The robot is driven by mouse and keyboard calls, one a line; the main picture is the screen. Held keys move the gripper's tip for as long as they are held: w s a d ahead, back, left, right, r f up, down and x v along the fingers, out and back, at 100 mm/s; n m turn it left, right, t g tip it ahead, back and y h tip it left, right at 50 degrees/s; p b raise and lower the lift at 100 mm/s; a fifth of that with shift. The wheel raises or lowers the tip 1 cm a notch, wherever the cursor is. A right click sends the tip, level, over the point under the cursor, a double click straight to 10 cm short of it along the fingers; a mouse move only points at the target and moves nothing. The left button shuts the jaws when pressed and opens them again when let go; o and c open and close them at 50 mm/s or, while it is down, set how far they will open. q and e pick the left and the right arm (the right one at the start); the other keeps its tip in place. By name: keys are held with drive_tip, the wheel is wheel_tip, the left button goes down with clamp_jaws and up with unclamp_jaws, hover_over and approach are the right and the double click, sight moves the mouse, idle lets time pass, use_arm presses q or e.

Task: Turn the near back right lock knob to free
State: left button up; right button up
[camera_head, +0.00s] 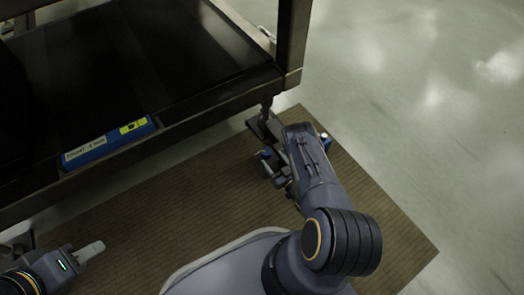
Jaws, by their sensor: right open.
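No lock knob can be made out clearly; the area at the foot of the dark frame's near right leg (267,104) is small, dark and partly covered by my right arm. My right gripper (268,138) is low beside that leg, above the brown mat, and it is open. Whether it touches anything there cannot be told. My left gripper (88,251) shows at the lower left edge, partly cut off, with one pale finger visible over the mat and away from the leg. Nothing can be seen in it.
The large dark frame (225,98) with a black top fills the upper left. A blue and yellow label (108,143) sits on its near edge. A brown ribbed mat (385,225) lies on the floor. The grey floor (430,120) to the right is clear.

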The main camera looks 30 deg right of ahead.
sight(264, 149)
drive_tip(key=w+b, duration=0.1)
drive_tip(key=w, duration=0.3)
drive_tip(key=w+b, duration=0.1)
drive_tip(key=w, duration=0.2)
drive_tip(key=shift+a+b, duration=0.3)
drive_tip(key=shift+a, duration=0.1)
drive_tip(key=shift+w, duration=0.2)
drive_tip(key=c, duration=1)
